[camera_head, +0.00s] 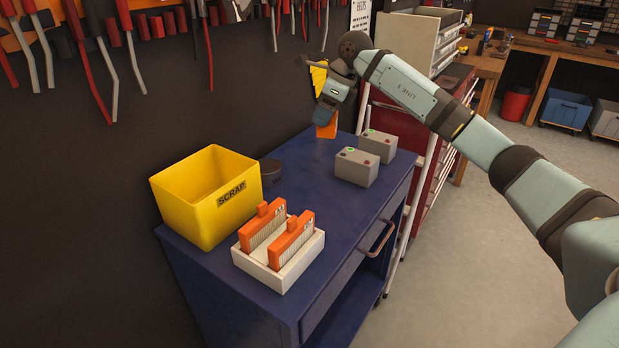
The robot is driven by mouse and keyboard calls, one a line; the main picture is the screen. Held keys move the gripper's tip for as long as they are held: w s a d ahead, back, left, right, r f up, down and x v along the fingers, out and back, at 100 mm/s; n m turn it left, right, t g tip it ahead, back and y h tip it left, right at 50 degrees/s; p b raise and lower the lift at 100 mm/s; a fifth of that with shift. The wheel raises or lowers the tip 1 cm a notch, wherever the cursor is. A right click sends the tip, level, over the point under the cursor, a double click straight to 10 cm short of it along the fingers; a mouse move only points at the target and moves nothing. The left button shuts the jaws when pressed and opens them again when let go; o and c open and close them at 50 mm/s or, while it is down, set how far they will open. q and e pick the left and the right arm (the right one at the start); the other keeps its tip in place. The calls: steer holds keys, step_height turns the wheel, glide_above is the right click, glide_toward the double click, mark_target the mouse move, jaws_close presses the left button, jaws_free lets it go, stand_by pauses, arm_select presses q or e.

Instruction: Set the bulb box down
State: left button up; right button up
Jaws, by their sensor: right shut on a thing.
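My right arm reaches in from the right, and my right gripper (323,114) points down over the far end of the blue cabinet top (318,198). It is shut on a small orange box (327,130), which I take to be the bulb box. The gripper hides the upper part of the box. The box's lower end is at or very close to the cabinet top; I cannot tell whether it touches. My left gripper is not in view.
A yellow scrap bin (206,197), a dark round object (270,171) and a white tray (278,272) holding orange brushes are nearer. The cabinet's middle is clear. Tools hang on the dark wall.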

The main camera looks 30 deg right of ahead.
steer(key=f, duration=1.8)
steer(key=shift+s, duration=0.25)
steer(key=shift+f, duration=0.1)
steer(key=o, duration=0.9)
